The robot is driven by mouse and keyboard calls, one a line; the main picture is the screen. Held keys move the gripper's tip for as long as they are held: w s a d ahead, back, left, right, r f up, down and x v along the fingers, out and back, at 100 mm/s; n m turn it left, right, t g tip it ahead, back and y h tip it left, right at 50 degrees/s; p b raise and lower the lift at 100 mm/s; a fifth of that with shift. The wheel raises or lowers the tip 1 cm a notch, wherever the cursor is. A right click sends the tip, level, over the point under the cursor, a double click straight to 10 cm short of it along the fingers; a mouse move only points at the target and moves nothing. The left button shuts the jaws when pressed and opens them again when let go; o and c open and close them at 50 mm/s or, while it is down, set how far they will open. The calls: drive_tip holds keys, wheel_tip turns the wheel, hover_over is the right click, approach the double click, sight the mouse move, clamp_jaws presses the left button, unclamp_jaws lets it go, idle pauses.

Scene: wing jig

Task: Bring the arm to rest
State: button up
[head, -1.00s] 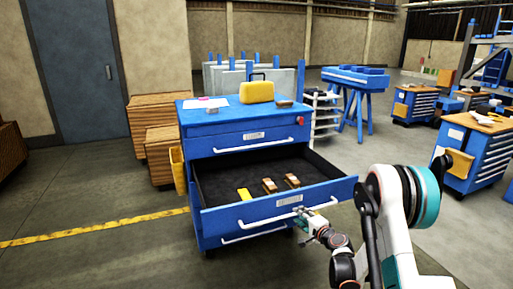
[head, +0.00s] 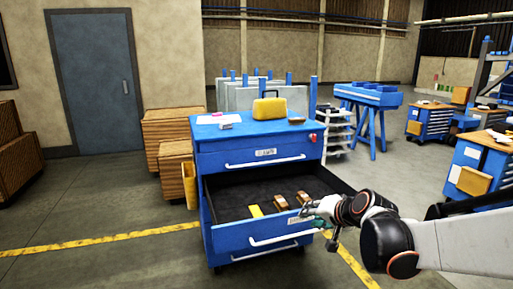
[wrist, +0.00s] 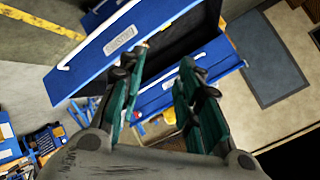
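My gripper (head: 318,212) is near the front right of the open drawer (head: 228,238) of a blue tool cabinet (head: 205,158). In the wrist view its two green-padded fingers (wrist: 158,98) stand apart with nothing visible between them. The drawer is pulled out and also shows in the wrist view (wrist: 75,72). My gripper seems apart from the drawer handle (head: 285,237), but its exact distance is unclear. Inside the drawer are a yellow item (head: 255,211) and two brown-topped items, one (head: 281,202) left of the other (head: 303,197).
A yellow case (head: 269,108) stands on the cabinet top. Wooden crates (head: 165,137) stand left of the cabinet. A blue workbench cabinet (head: 468,180) stands at the right. The floor (head: 110,255) at the front left is clear.

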drive_tip(key=s+d+n+g+h, duration=0.1)
drive_tip(key=s+n+h, duration=0.1)
drive_tip(key=s, duration=1.2)
drive_tip(key=s+d+n+g+h, duration=0.1)
drive_tip(key=s+d+n+g, duration=0.1)
drive_tip(key=s, duration=1.3)
drive_tip(key=shift+s+d+n+h, duration=0.25)
drive_tip(key=shift+n+h, duration=0.15)
drive_tip(key=shift+n, duration=0.4)
drive_tip(key=shift+a, duration=0.1)
